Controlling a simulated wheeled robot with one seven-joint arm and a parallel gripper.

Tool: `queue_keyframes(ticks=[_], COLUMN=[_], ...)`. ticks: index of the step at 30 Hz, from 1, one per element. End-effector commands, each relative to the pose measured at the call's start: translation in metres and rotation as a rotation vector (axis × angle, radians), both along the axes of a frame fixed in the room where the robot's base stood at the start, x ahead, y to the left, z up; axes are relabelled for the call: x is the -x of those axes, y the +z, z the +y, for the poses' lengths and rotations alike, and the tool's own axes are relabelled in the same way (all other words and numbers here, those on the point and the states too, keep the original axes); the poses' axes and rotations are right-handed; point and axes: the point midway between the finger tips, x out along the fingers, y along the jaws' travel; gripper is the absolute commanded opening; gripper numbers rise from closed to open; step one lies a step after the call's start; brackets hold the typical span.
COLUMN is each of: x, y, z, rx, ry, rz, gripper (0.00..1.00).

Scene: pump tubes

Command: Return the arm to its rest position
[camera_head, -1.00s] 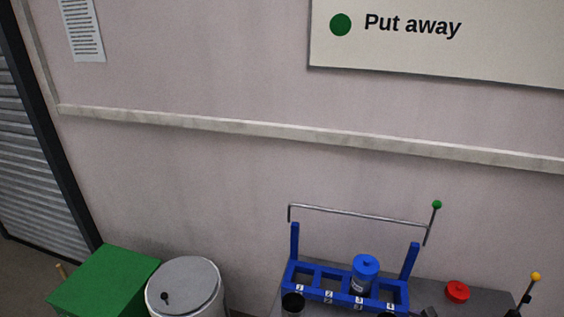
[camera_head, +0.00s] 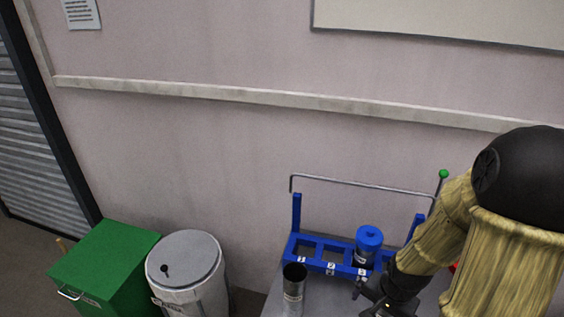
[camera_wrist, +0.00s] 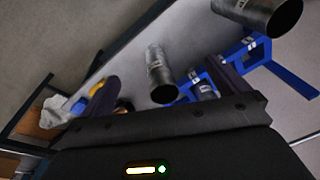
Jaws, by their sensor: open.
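My arm comes in from the right in the head view, with a wood-patterned link and a black joint. My gripper (camera_head: 368,294) hangs at the front right of the blue rack (camera_head: 296,212). Its jaws are open; the wrist view shows my gripper (camera_wrist: 165,75) with its two dark fingers apart and nothing clasped between them. A blue-capped tube (camera_head: 368,238) stands in the rack near the slot marked 3. My arm hides the rack's right end.
A dark open metal cylinder (camera_head: 293,289) stands in front of the rack on the grey table. Metal cylinders (camera_wrist: 160,76) also show in the wrist view. Left of the table are a white lidded bin (camera_head: 187,268) and a green box (camera_head: 105,259).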

Motion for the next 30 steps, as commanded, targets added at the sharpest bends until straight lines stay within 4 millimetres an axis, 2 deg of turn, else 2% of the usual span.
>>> queue_keyframes(ticks=[9, 13, 18, 30], x=[0.003, 0.008, 0.012, 0.012], y=[0.037, 0.050, 0.056, 0.056], z=[0.050, 0.066, 0.075, 0.075], rx=[0.129, 0.148, 0.152, 0.151], ry=[0.468, 0.615, 0.689, 0.687], rz=[-0.036, -0.054, -0.062, -0.062], gripper=[1.00, 1.00, 1.00, 1.00])
